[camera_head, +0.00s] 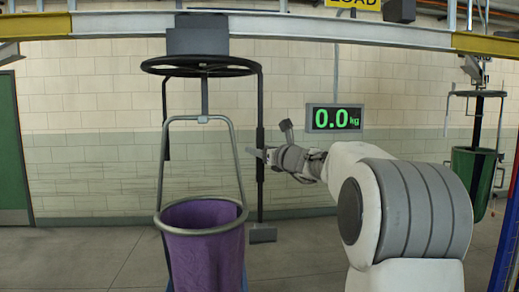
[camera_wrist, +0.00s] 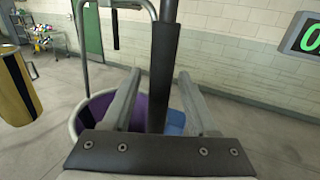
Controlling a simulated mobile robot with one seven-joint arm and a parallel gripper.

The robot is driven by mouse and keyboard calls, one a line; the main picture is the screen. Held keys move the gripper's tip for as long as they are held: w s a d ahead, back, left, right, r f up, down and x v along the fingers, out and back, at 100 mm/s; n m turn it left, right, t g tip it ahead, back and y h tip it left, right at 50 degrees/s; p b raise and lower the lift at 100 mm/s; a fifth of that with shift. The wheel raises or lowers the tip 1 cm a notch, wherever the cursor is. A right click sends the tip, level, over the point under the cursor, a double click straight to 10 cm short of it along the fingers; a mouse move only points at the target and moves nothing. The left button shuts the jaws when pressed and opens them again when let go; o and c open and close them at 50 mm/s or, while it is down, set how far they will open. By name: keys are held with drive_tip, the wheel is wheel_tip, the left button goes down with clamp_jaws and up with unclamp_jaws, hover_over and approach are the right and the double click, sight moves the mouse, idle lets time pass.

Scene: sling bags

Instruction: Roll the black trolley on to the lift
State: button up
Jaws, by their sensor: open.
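The black trolley (camera_head: 197,40) hangs from the overhead rail (camera_head: 300,31), with a round black ring below it. A purple bag (camera_head: 207,245) hangs under it in a grey metal frame. A black upright bar (camera_head: 260,140) with a thicker sleeve hangs from the ring's right side. My gripper (camera_head: 265,155) is at this bar. In the wrist view, the bar's sleeve (camera_wrist: 163,75) stands between my two open fingers (camera_wrist: 160,100), with gaps showing at both sides. I cannot tell which part of the rail is the lift.
The rail has yellow sections at left (camera_head: 35,26) and right (camera_head: 485,45). A display (camera_head: 334,118) on the wall reads 0.0 kg. Another hanger with a green bag (camera_head: 473,180) hangs at the right. Clear floor lies left of the purple bag.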

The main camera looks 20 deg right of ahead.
clamp_jaws()
idle(1.4)
